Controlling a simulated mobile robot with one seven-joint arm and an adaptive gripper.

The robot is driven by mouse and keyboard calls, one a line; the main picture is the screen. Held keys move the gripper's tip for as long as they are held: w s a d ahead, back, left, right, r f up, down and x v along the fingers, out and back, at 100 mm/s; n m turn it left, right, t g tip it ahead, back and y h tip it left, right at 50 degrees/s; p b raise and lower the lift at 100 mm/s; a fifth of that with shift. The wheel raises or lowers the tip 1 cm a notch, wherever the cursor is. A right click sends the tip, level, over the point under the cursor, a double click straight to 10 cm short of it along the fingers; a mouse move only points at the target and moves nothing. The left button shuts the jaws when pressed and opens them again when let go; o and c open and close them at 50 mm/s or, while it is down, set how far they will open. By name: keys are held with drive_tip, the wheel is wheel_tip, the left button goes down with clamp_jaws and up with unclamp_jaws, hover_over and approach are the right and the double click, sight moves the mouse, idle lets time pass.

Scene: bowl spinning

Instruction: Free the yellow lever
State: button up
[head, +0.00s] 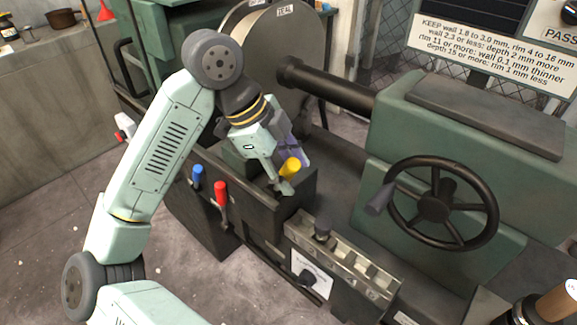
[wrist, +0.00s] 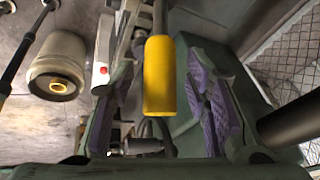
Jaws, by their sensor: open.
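The yellow lever (head: 290,168) stands on the dark box at the front of the green lathe, with its grip upright or slightly tilted. In the wrist view the yellow grip (wrist: 159,80) lies between the two purple-padded fingers, with a visible gap on each side. My gripper (head: 288,170) is open around the lever's grip and does not visibly press on it. In the head view one finger partly hides the lever's lower part.
A blue lever (head: 197,176) and a red lever (head: 221,193) stand just left of the yellow one. A gear lever (head: 323,228) in a notched plate is at the front. A black handwheel (head: 437,204) is to the right. A round disc (head: 280,55) is behind my wrist.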

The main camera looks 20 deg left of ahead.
drive_tip(key=shift+c, duration=0.2)
clamp_jaws()
idle(0.4)
idle(0.3)
